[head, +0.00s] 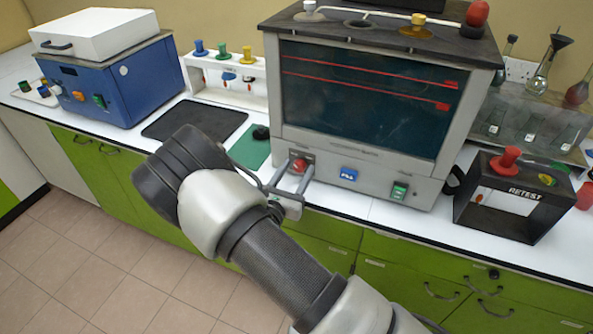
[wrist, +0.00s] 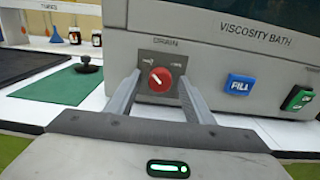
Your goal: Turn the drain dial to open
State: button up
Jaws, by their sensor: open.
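The drain dial (wrist: 160,80) is a round red knob with a white pointer mark, on a dark plate labelled DRAIN on the front of the viscosity bath (head: 360,98). In the wrist view its pointer tilts to the upper left. The dial also shows in the head view (head: 299,166), partly behind my fingers. My gripper (wrist: 160,92) is open, with one finger on each side of the dial. I cannot tell whether either finger touches it. The gripper also shows in the head view (head: 291,176), in front of the bath's lower panel.
Right of the dial are a blue FILL button (head: 348,175) and a green switch (head: 399,190). A black RETEST box (head: 515,228) stands to the right. A green mat (head: 249,150) and a black knob (head: 261,132) lie left. A blue machine (head: 112,85) stands far left.

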jog(key=shift+w, duration=0.1)
jog(key=c, duration=1)
jog(key=shift+c, duration=0.2)
